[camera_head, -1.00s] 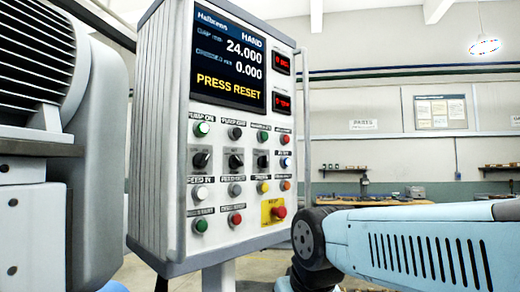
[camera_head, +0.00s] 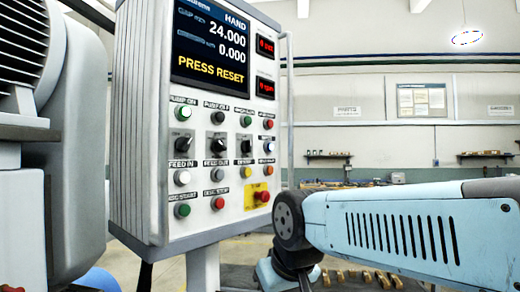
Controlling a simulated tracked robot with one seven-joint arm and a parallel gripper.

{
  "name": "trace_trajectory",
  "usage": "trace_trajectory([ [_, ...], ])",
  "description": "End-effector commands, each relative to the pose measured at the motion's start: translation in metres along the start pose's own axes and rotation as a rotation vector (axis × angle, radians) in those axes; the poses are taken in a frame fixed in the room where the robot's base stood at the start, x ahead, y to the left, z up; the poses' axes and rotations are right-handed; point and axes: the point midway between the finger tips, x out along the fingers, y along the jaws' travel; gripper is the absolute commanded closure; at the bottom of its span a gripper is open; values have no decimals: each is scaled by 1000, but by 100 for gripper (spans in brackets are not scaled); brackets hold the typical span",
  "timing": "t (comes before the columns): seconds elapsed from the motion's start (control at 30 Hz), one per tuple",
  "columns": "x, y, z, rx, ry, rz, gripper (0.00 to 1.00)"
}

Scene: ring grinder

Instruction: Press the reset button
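A grey control panel (camera_head: 138,140) stands left of centre, its screen (camera_head: 210,50) reading "PRESS RESET" in yellow. Below it are rows of buttons and switches. A blue-tinted button (camera_head: 269,146) sits at the right end of the second row; its label is too small to read, so I cannot tell which button is marked reset. A red mushroom button (camera_head: 262,197) sits on a yellow plate at lower right. A white button (camera_head: 181,178) and a yellow button (camera_head: 246,172) are in the third row. My arm extends from the right, beside the panel. My gripper is out of view.
A large grey machine (camera_head: 30,220) stands close to the panel's left. A vertical rail (camera_head: 290,110) runs along the panel's right side. Small wooden-looking pieces (camera_head: 365,277) show at lower right, behind my arm. Shelves and a workbench are far back against the wall.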

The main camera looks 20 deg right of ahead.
Motion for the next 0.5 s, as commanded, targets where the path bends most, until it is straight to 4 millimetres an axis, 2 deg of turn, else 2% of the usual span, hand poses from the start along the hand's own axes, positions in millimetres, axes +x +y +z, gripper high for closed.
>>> trace_trajectory([
  [0.03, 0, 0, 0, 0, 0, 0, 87],
  [0.17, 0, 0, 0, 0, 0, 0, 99],
  [0.5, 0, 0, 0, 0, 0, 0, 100],
])
